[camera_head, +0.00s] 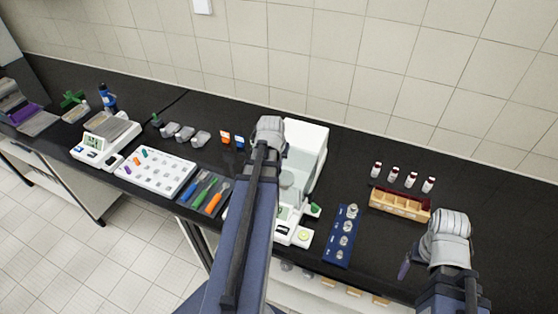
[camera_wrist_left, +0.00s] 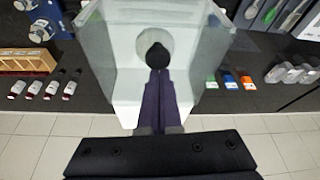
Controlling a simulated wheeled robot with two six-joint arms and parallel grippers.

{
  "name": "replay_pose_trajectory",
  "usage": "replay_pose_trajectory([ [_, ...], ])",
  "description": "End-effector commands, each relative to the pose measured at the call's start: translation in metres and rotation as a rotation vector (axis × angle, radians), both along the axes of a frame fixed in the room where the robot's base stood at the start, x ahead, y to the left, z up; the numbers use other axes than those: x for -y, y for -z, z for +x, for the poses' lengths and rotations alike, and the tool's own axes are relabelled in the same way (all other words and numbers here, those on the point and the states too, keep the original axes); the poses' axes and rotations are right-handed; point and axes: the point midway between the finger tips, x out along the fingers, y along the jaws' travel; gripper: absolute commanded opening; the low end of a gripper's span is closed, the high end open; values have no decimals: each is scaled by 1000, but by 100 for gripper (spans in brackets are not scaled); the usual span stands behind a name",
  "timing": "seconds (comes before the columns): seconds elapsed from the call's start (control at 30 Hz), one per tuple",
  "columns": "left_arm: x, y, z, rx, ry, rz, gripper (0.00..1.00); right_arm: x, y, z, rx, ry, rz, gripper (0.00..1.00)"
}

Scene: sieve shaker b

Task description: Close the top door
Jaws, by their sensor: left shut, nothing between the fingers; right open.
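The analytical balance (camera_head: 305,150) stands in the middle of the bench, with a white rear housing and clear shield walls. My left arm covers part of it in the head view. In the left wrist view the balance (camera_wrist_left: 128,85) is seen from above, with its round pan (camera_wrist_left: 141,42) inside. A dark round knob (camera_wrist_left: 157,54) shows at the tips of my left gripper (camera_wrist_left: 158,78), which is shut and empty; I cannot tell whether they touch. The top door's clear panel is hard to make out. My right gripper (camera_head: 404,268) is open and empty near the bench's front edge, right of the balance.
A blue weight tray (camera_head: 340,240) and a wooden rack (camera_head: 400,203) with several vials behind it stand right of the balance. Left are a tool mat (camera_head: 205,193), a white sample tray (camera_head: 155,172) and a small scale (camera_head: 105,140). The tiled wall rises behind.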

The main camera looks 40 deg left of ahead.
Motion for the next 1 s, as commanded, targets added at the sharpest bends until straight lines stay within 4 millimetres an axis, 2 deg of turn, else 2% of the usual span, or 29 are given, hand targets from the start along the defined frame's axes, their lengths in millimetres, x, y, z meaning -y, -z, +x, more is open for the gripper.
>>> replay_pose_trajectory([
  [0.27, -2, -1, 7, -5, 1, -1, 0, 0, -2, 0, 0, 0, 0, 78],
  [0.5, -13, -8, 40, -2, 3, 0, 0, 0, -8, 0, 0, -1, 0, 78],
  [1.0, 2, -88, 11, -1, 2, -1, 0, 0, -88, -1, -2, 17, 0, 78],
])
